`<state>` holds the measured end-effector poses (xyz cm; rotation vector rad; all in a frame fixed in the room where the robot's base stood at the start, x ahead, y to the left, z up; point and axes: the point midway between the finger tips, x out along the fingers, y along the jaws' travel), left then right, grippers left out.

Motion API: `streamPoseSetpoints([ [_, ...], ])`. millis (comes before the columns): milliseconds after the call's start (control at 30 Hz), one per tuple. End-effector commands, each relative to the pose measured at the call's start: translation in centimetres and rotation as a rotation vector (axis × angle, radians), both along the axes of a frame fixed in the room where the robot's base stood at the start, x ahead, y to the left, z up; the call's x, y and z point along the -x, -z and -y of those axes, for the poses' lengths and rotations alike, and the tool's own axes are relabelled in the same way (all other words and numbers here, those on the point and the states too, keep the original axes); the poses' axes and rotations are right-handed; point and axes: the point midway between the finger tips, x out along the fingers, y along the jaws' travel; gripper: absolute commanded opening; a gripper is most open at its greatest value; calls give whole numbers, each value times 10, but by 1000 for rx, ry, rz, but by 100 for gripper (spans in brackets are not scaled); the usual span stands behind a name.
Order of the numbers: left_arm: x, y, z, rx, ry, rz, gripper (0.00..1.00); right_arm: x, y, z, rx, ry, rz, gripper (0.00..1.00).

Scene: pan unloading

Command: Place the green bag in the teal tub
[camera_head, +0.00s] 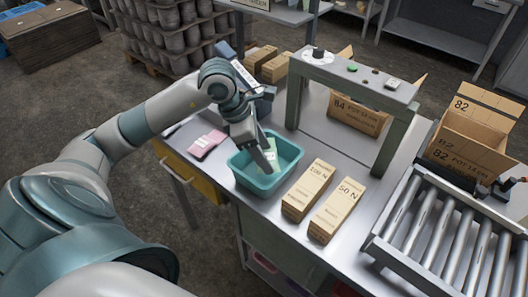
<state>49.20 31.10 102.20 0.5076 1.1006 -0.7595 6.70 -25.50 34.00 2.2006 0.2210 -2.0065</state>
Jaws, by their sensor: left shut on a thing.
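The teal tub (240,178) stands on the grey metal table, near its front left part. My left gripper (268,162) points down over the tub, with its fingertips inside the tub's outline. It is shut on the green bag (259,160), a small light green packet with a white label. The bag is partly hidden behind the fingers. I cannot tell whether the bag touches the tub's floor. My right gripper is not in view.
A pink packet (206,144) lies left of the tub. Two tan cartons (308,190) lie right of it. A grey-green gantry (345,75) stands behind, with cardboard boxes near it. A roller conveyor (440,232) is at the right. Some table between the cartons and conveyor is clear.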

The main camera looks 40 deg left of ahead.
Motion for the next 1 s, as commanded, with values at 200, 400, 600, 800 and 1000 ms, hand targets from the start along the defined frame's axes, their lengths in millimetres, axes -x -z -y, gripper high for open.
streamPoseSetpoints([
  [200,0,-1,0,0,0,0,75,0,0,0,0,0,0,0],
  [400,0,0,0,0,0,0,75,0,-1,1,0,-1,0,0],
  [600,0,-4,0,1,-1,-1,75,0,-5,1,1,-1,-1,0],
  [800,0,-15,0,0,-1,-2,75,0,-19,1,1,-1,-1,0],
  [1000,7,-40,-11,-4,-2,6,75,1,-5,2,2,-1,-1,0],
])
